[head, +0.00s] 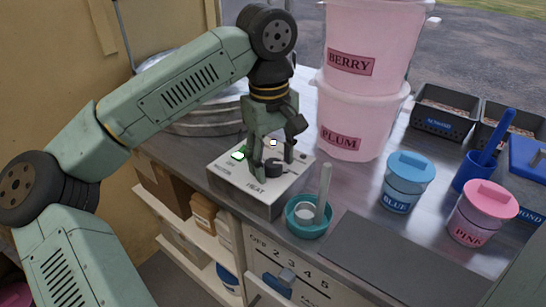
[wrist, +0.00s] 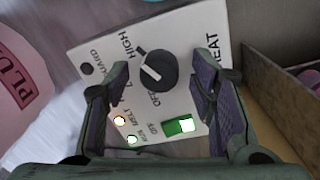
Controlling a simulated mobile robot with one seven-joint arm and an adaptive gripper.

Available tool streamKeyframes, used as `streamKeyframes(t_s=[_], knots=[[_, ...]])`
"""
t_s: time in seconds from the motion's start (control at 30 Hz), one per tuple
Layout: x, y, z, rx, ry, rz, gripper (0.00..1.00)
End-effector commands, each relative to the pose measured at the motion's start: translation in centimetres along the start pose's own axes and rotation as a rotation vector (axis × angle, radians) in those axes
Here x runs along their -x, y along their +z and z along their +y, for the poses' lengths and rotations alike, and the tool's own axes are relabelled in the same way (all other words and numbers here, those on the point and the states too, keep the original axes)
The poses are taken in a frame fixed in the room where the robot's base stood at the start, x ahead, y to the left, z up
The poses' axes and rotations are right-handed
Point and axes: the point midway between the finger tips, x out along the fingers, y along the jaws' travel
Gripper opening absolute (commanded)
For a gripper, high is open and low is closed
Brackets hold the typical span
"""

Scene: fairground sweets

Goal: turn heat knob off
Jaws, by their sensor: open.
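The heat knob (head: 273,168) is a black round knob on the white top of a control box (head: 236,188) marked HEAT. In the wrist view the knob (wrist: 157,68) has a white pointer mark, with HIGH and OFF printed near it; I cannot tell its exact setting. My gripper (head: 270,160) points down over the box. In the wrist view my gripper (wrist: 163,75) is open, with one finger on each side of the knob and gaps between. Whether the fingertips are down level with the knob is unclear.
A lit green switch (wrist: 180,126) and small glowing lamps (wrist: 120,119) share the panel. A teal bowl (head: 305,229) with a pale stick stands close in front of the box. Pink tubs (head: 350,125) stand behind right, a metal pan (head: 200,122) behind left.

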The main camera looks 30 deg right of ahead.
Motion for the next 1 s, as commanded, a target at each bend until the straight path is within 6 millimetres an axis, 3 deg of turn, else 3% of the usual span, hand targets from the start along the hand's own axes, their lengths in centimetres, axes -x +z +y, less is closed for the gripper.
streamKeyframes(t_s=[0.13, 0.83, 1.0], knots=[[0.0, 0.0, 0.0, 0.0, 0.0, 0.0, 0.51], [0.02, 0.0, -0.02, 0.0, -0.001, 0.0, 0.04], [0.01, 0.0, -0.03, 0.005, -0.001, 0.0, 0.02]])
